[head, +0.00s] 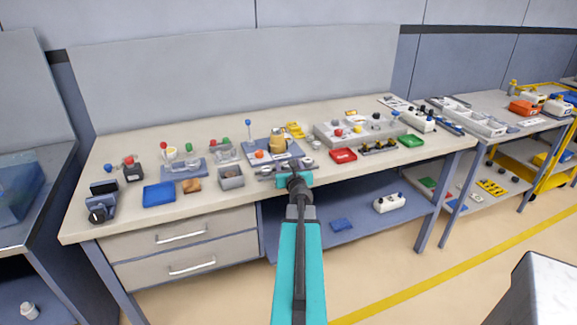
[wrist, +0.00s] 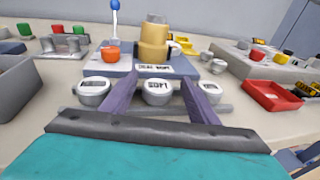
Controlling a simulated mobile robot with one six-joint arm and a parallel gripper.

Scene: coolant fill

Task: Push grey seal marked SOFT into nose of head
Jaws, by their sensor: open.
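The seal marked SOFT (wrist: 158,92) is a small round light-grey piece with a dark label, in the middle of a row of three in the wrist view. My gripper (wrist: 159,84) is open, its two fingers reaching forward on either side of this seal; whether they touch it I cannot tell. The head, a stepped tan cylinder (wrist: 154,40), stands upright on a blue-grey block (wrist: 97,68) with a white label, just behind the seals. In the head view the tan head (head: 278,143) also shows, beyond my gripper (head: 290,172), which partly hides the seals.
Similar round pieces sit at left (wrist: 94,91) and right (wrist: 209,90) of the SOFT seal, close outside my fingers. An orange knob (wrist: 110,53) and a blue-topped rod (wrist: 115,8) rise beside the head. A red tray (wrist: 272,95) lies right, a grey bin (head: 231,178) left.

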